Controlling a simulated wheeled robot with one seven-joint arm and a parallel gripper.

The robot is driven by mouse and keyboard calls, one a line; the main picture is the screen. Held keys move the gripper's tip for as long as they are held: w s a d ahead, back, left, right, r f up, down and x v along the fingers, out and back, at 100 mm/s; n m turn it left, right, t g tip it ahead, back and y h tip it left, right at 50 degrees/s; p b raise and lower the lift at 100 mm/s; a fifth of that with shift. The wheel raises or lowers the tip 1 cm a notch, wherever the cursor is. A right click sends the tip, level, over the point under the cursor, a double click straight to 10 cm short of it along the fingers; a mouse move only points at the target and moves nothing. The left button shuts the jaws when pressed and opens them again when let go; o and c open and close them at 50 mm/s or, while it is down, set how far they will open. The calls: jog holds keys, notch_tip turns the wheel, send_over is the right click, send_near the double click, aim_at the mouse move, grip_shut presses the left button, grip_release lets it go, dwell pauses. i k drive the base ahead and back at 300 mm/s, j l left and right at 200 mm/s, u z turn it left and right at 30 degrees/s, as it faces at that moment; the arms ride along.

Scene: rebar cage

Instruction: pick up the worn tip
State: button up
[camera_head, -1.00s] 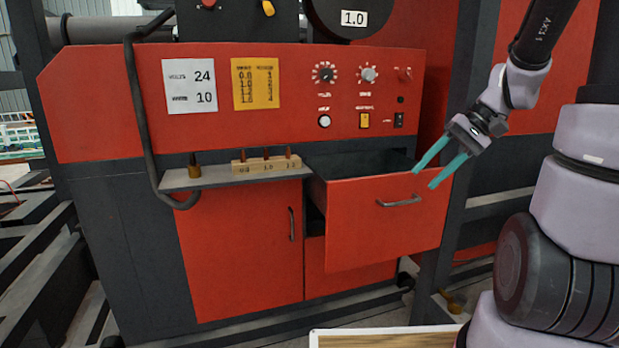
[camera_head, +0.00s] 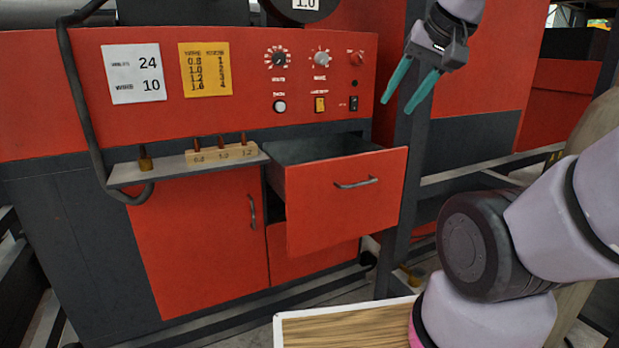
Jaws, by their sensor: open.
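Which piece is the worn tip I cannot tell for sure. A small brass piece with a dark top (camera_head: 145,160) stands upright at the left of the grey shelf (camera_head: 125,175). To its right a wooden block (camera_head: 205,157) holds 3 upright copper-coloured tips (camera_head: 222,142), with number labels on its front. My gripper (camera_head: 396,106) is open and empty, fingers pointing down and left. It is at the upper right, well away from the shelf, above and right of the open drawer.
The red drawer (camera_head: 345,205) is pulled out right of the shelf; its visible interior looks empty. A control panel (camera_head: 310,75) with dials is above. A dark cable (camera_head: 85,110) hangs at the shelf's left end. A wood-topped board (camera_head: 345,328) lies at the bottom, near my arm.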

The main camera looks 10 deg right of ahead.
aim_at(142, 151)
jog(key=i+j+u, duration=0.2)
jog(key=u, duration=0.15)
jog(key=i+j+u, duration=0.2)
jog(key=u, duration=0.2)
jog(key=i+j+u, duration=0.15)
jog(key=u, duration=0.2)
jog(key=k+l+u, duration=0.1)
jog(key=u, duration=0.2)
jog(key=k+l+u, duration=0.1)
jog(key=u, duration=0.25)
